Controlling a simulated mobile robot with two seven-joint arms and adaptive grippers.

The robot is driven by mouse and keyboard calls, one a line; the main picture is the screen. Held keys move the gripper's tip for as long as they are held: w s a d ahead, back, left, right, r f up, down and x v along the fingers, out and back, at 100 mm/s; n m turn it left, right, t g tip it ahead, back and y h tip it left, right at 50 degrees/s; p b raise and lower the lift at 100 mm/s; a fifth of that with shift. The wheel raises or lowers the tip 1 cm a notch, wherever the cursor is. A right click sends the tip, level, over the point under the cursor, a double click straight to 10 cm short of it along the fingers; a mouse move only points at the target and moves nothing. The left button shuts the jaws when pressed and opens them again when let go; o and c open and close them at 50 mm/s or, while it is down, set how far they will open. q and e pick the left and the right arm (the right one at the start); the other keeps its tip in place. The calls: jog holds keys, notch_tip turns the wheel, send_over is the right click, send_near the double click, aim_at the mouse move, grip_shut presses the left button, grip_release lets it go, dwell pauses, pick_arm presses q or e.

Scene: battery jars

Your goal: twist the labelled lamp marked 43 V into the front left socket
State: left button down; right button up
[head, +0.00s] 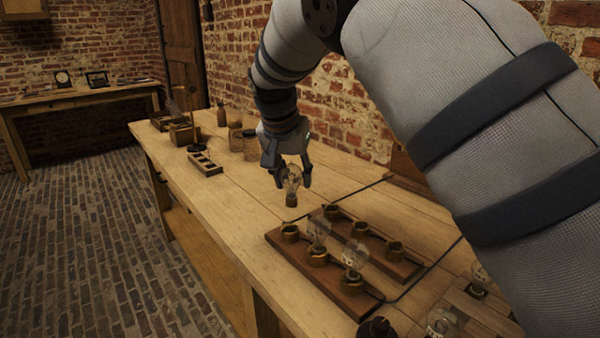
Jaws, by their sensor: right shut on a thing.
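My right gripper (290,183) points down and is shut on a clear glass lamp (292,184), held upright with its brass base downward. The lamp is in the air above the table, just beyond the far left end of the socket boards. Its mark is too small to read. The front socket board (338,293) has an empty socket (290,232) at its left end. A lamp (319,234) stands in its middle socket and another lamp (354,257) in its right socket. The back board (376,255) has three empty sockets. My left gripper is not in view.
More lamps (443,322) lie at the table's lower right, partly behind my arm. A dark knob-like object (376,327) is at the bottom edge. Jars (236,138) and a slotted wooden rack (205,164) stand farther left. The wooden table (226,200) is clear left of the boards.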

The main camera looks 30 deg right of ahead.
jog(key=shift+w+a+f, duration=0.1)
jog(key=shift+a+f, duration=0.1)
jog(key=shift+a, duration=0.05)
notch_tip(320, 180, down, 5)
jog(key=shift+w+d+r+b, duration=0.1)
jog(key=shift+b, duration=0.3)
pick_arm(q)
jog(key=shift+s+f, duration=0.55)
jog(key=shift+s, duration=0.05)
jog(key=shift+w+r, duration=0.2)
pick_arm(e)
jog(key=shift+r, duration=0.1)
jog(key=shift+f, duration=1.25)
dwell(0.5)
jog(key=shift+f, duration=0.1)
